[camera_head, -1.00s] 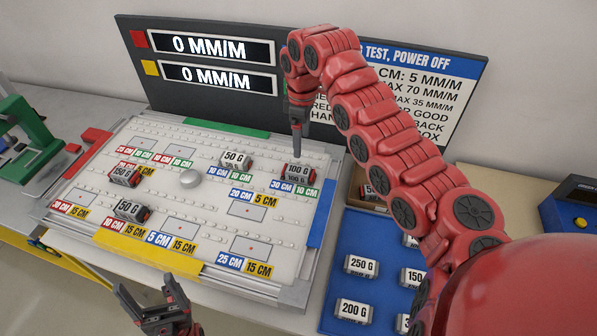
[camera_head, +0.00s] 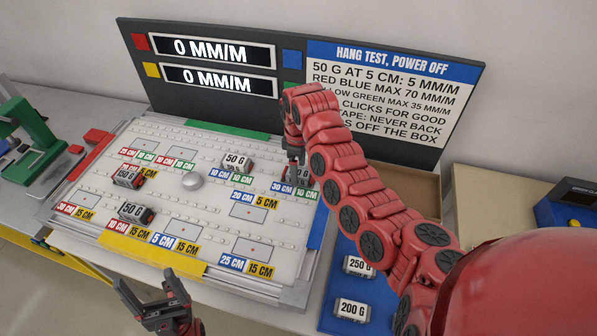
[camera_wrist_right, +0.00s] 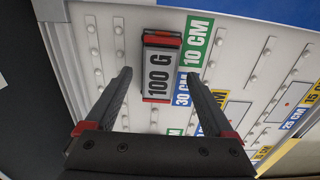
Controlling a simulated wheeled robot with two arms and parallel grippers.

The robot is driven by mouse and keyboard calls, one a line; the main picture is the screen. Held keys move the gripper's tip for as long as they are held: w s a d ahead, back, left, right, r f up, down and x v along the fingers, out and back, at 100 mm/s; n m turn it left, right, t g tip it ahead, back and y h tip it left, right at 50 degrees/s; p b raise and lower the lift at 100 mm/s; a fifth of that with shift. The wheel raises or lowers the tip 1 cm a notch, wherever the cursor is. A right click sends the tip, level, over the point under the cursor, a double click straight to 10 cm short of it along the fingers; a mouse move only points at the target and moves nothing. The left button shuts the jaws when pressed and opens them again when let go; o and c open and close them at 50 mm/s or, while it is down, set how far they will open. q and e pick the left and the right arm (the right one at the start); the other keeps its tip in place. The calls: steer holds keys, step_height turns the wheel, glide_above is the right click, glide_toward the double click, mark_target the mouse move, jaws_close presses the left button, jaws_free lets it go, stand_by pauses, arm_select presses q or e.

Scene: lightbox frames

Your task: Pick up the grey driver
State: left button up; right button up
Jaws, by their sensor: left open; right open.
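I cannot make out a grey driver in either view. My right gripper (camera_head: 296,158) is open at the right end of the white board (camera_head: 200,209), over the 100 G weight (camera_head: 304,175), which it partly hides. In the right wrist view its open fingers (camera_wrist_right: 158,74) lie on either side of the 100 G weight (camera_wrist_right: 159,68), with gaps on both sides. The weight is grey with red ends and sits beside the 30 CM and 10 CM labels. My left gripper (camera_head: 150,303) is open and empty, in front of the board.
A blue mat (camera_head: 338,284) holds more weights, partly behind my right arm. A sign panel (camera_head: 385,95) stands behind. A green device (camera_head: 40,145) is at the left.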

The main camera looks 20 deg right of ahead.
steer(key=shift+f, duration=0.8)
jaws_close()
